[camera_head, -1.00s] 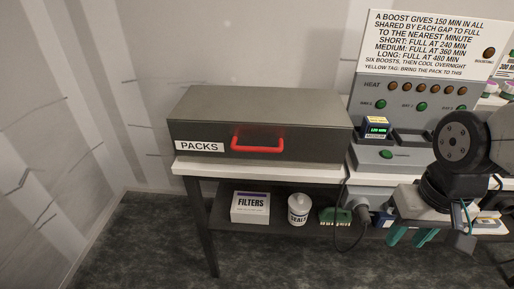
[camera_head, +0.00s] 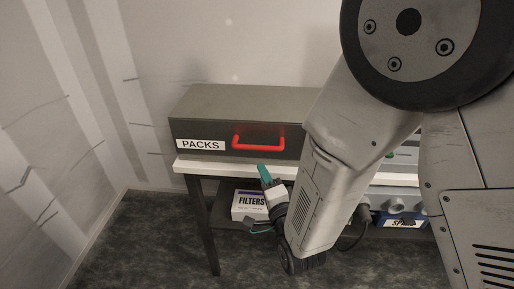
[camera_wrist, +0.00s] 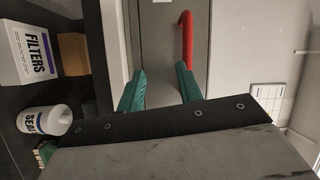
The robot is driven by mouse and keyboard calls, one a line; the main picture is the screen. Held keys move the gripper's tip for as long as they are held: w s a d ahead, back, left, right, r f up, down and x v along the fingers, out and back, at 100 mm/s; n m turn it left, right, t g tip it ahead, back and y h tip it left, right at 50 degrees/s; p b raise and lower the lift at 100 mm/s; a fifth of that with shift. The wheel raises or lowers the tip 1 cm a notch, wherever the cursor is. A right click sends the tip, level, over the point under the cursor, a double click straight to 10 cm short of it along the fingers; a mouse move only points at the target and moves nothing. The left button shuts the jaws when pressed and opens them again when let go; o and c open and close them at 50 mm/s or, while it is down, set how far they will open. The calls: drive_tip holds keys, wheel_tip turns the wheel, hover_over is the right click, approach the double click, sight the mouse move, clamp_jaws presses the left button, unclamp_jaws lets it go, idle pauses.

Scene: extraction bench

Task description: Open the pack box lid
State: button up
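The pack box (camera_head: 225,105) is a dark grey box marked PACKS on the white bench top, and its lid is shut. A red handle (camera_head: 258,143) is on its front face. My gripper (camera_head: 264,172) is below and in front of the handle, apart from it. In the wrist view my gripper (camera_wrist: 160,82) shows two green fingers spread apart with nothing between them. The handle (camera_wrist: 187,40) shows there beyond the right finger, and the box front (camera_wrist: 158,45) lies ahead. My arm hides the right end of the box in the head view.
A FILTERS box (camera_head: 247,204) stands on the shelf under the bench. It also shows in the wrist view (camera_wrist: 30,52) beside a white SEALS tub (camera_wrist: 45,120). The white bench edge (camera_head: 225,169) runs below the box. Floor at the left is clear.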

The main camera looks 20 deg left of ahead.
sight(257, 146)
drive_tip(key=shift+m+t+y, duration=0.4)
drive_tip(key=shift+m+t, duration=0.3)
drive_tip(key=shift+t, duration=0.1)
drive_tip(key=w+a+r, duration=0.1)
drive_tip(key=w, duration=0.1)
drive_tip(key=w+a+r, duration=0.1)
drive_tip(key=w+r, duration=0.1)
drive_tip(key=w+a+r, duration=0.1)
drive_tip(key=w+a, duration=0.1)
drive_tip(key=shift+r, duration=0.25)
drive_tip(key=shift+c, duration=0.4)
drive_tip(key=shift+a, duration=0.1)
clamp_jaws()
